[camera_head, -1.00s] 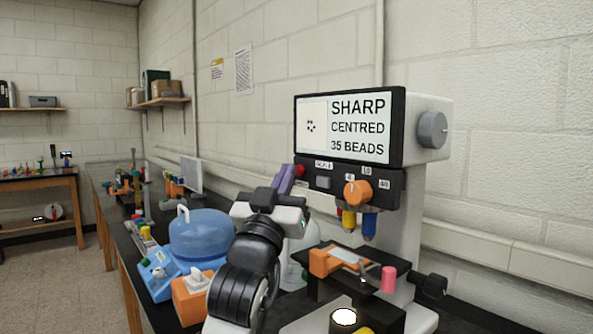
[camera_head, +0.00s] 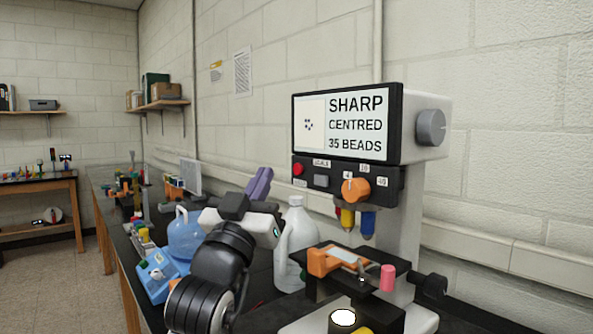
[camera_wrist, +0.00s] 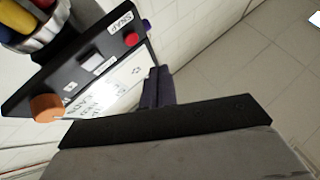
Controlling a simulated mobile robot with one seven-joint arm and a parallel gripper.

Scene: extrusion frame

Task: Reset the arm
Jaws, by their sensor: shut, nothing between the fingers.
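My arm rises from the bottom of the head view, with black joints and a white wrist. My gripper (camera_head: 259,184) has purple fingers that point up, just left of the microscope's control panel. The fingers also show in the wrist view (camera_wrist: 157,87), close together and holding nothing. The microscope (camera_head: 405,200) stands at the right of the bench. Its screen (camera_head: 347,125) reads SHARP, CENTRED, 35 BEADS. In the wrist view the screen (camera_wrist: 110,92) and the red button (camera_wrist: 131,39) lie left of the fingers.
A white jug (camera_head: 297,240) stands between my wrist and the microscope stage (camera_head: 350,268). A blue jug (camera_head: 186,235) and a blue device (camera_head: 158,274) are to the left. Wall shelf (camera_head: 160,103) is further back. The space above the fingers is clear.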

